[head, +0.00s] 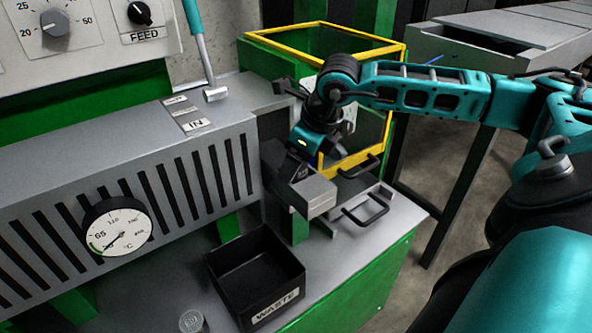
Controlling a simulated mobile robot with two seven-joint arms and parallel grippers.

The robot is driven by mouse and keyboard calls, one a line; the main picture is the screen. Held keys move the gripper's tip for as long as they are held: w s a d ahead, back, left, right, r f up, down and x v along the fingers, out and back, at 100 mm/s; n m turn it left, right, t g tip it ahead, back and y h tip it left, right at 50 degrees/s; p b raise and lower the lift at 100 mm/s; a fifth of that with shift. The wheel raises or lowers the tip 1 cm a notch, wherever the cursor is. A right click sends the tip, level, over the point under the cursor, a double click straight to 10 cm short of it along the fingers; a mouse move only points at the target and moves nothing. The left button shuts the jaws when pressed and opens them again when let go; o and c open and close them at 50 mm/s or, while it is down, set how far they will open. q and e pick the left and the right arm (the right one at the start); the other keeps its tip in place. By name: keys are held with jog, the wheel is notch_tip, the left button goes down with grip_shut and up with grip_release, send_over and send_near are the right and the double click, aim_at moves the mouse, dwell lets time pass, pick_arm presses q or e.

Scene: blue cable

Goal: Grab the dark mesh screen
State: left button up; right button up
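I cannot clearly make out a dark mesh screen. Two black handles, an upper one (361,167) and a lower one (367,209), stick out of the front of the green machine, at grey drawer-like parts below the yellow-framed box (400,90). My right arm comes in from the right across this box. My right gripper (303,188) points down at the left of the handles, close to the grey housing. Its fingertips are not clear against grey parts there, so I cannot tell whether it is open or holds anything. My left gripper is out of view.
A black waste bin (220,262) stands on the grey ledge in front, with a small round metal can (191,321) left of it. A slatted grey housing with a dial gauge (118,227) fills the left. A grey bench (500,40) stands behind.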

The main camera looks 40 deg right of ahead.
jog(key=c, duration=1.1)
jog(key=shift+r, duration=0.1)
